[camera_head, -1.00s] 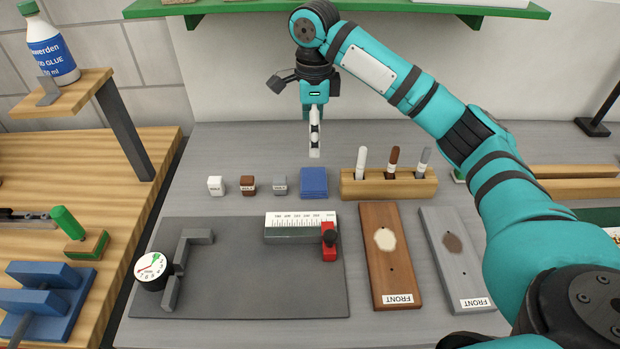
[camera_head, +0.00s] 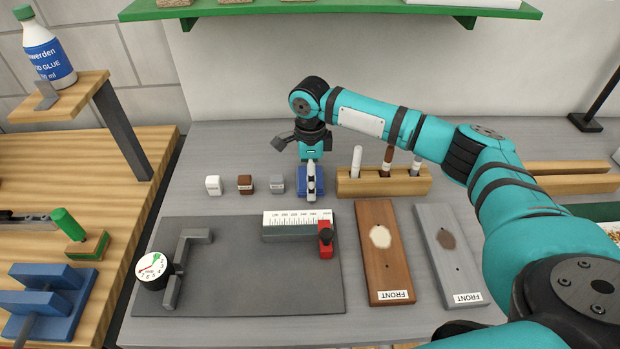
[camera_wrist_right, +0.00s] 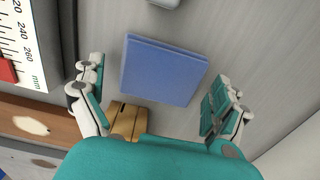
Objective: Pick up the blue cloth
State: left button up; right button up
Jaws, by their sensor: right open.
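The blue cloth (camera_head: 313,190) lies as a flat folded square on the grey table, partly hidden by my gripper in the head view. It shows in full in the right wrist view (camera_wrist_right: 162,70). My right gripper (camera_head: 311,198) points down over the cloth. In the right wrist view its two fingers (camera_wrist_right: 155,98) are spread apart, one on each side of the cloth, with nothing between them in grip. I cannot tell exactly how high the fingertips are above the table. My left gripper does not show.
A wooden marker holder (camera_head: 345,187) with three markers stands close to the right of the cloth. A small grey block (camera_head: 277,184) stands close to its left. The dark grey board (camera_head: 230,290) with a ruler (camera_head: 297,222) lies in front.

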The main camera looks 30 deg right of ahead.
jog(key=c, duration=1)
jog(key=shift+o, duration=0.2)
notch_tip(320, 180, up, 10)
jog(key=b, duration=0.1)
jog(key=o, duration=0.5)
jog(key=c, duration=0.4)
jog(key=shift+c, duration=0.4)
